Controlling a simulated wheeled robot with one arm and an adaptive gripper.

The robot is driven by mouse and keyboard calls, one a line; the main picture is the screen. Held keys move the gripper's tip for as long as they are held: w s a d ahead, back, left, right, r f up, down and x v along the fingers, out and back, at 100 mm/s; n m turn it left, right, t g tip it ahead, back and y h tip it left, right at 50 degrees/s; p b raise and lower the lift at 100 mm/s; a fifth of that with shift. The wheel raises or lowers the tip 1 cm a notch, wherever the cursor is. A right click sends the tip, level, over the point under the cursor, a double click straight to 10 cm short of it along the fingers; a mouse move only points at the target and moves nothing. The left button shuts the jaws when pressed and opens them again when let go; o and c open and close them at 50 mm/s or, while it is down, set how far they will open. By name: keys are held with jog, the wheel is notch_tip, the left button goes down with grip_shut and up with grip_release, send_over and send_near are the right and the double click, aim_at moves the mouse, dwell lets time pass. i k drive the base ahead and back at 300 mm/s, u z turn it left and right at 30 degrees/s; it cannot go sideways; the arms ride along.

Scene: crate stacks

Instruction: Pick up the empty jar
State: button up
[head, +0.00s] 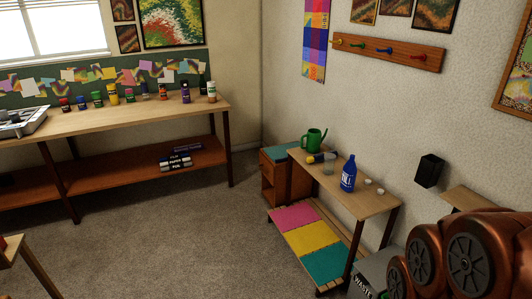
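A small see-through jar (328,169) stands on a narrow light-wood table (361,205) right of centre in the head view. It is faint and small, and it looks empty. A tall blue bottle (348,176) stands just to its right. A dark and yellow object (321,157) lies just behind and left of it. My copper-coloured arm fills the bottom right corner, well in front of the table. My gripper is not in view.
A green watering can (313,141) stands behind the jar. Two small white items (373,186) sit near the table's right end. Coloured panels (306,237) lie on a low shelf below. A long workbench (130,118) stands along the back left. The carpet (170,235) is clear between.

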aim_at(330, 158)
jog(key=u, duration=0.45)
jog(key=i, duration=2.8)
jog(key=z, duration=0.1)
